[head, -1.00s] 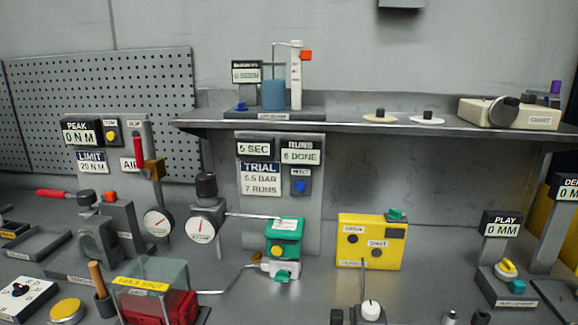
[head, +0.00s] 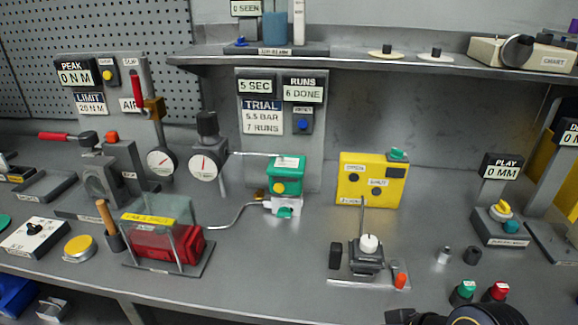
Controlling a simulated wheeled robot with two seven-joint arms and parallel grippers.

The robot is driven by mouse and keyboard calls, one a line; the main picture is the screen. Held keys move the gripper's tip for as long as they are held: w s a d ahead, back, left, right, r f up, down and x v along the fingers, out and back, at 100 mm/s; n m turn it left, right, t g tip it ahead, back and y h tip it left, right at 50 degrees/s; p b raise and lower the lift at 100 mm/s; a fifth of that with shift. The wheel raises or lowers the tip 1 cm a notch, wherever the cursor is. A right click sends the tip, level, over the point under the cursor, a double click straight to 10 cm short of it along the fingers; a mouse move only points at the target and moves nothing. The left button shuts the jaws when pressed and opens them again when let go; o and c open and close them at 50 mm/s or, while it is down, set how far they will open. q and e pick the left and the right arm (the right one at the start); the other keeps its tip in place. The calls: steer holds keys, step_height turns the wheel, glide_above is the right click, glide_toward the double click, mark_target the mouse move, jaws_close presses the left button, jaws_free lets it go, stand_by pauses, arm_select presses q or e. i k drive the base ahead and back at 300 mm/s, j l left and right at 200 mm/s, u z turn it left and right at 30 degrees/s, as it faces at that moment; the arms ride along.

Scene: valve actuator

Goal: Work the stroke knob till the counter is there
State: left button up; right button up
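The RUNS counter (head: 303,90) reads 6 DONE, with a blue button (head: 303,124) below it. The TRIAL card (head: 262,117) beside it shows a bar figure and 7 RUNS. A white round knob (head: 369,243) sits on a small dark unit at the front of the bench; I cannot read a label marking it as the stroke knob. The green actuator (head: 286,176) stands on a white valve body. The yellow box (head: 371,181) carries two dark buttons, labelled OPEN and SHUT. Neither gripper's fingers show; a dark part of mine enters at the bottom right.
A clear guard over a red block (head: 165,243) stands front left. An orange-tipped piece (head: 400,279) is beside the knob unit. Green (head: 467,289) and red (head: 500,290) buttons are at the front right. A shelf (head: 370,60) overhangs the back.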

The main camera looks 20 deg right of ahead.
mark_target(284, 212)
steer(key=l+u, duration=0.25)
steer(key=u, duration=0.2)
steer(key=l+u, duration=0.3)
steer(key=u, duration=0.15)
steer(key=l+u, duration=0.25)
steer(key=u, duration=0.2)
steer(key=i+l, duration=0.05)
